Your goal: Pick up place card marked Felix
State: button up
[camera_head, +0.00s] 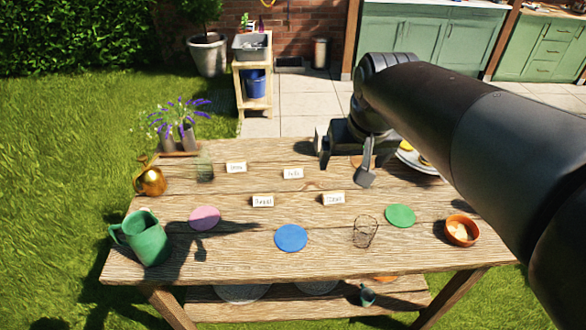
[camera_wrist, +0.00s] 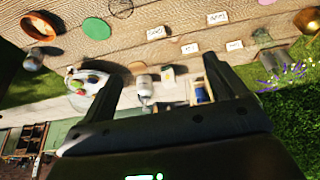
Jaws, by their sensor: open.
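Several small white place cards stand on the wooden table (camera_head: 150,255). In the head view they are a back left card (camera_head: 236,167), a back middle card (camera_head: 293,173), a front left card (camera_head: 263,201) and a front right card (camera_head: 334,198). The lettering is too small to tell surely which is marked Felix. Cards also show at the top of the wrist view (camera_wrist: 190,48). My gripper (camera_head: 344,158) is open and empty above the table's back edge, right of and behind the cards. Its two fingers show spread in the wrist view (camera_wrist: 166,78).
A pink disc (camera_head: 205,218), a blue disc (camera_head: 291,238) and a green disc (camera_head: 400,215) lie on the table. A wire holder (camera_head: 365,231), terracotta bowl (camera_head: 461,231), green jug (camera_head: 147,238) and golden pot (camera_head: 149,180) stand around the cards. A glass (camera_head: 204,168) is near the back left card.

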jog(key=w+a+f+g, duration=0.1)
jog(key=w+a+f, duration=0.1)
jog(key=w, duration=0.9)
jog(key=g, duration=0.3)
send_over(293, 170)
notch_tip(293, 170, down, 18)
jog(key=shift+w+a+f+n, duration=0.1)
jog(key=shift+w+f+n, duration=0.1)
jog(key=shift+f, duration=0.25)
jog(key=shift+w+a+f+n, duration=0.1)
jog(key=shift+w+f, duration=0.05)
jog(key=shift+f, duration=0.3)
jog(key=f, duration=1)
jog(key=shift+d+f, duration=0.1)
jog(key=shift+d, duration=0.2)
jog(key=c, duration=1.1)
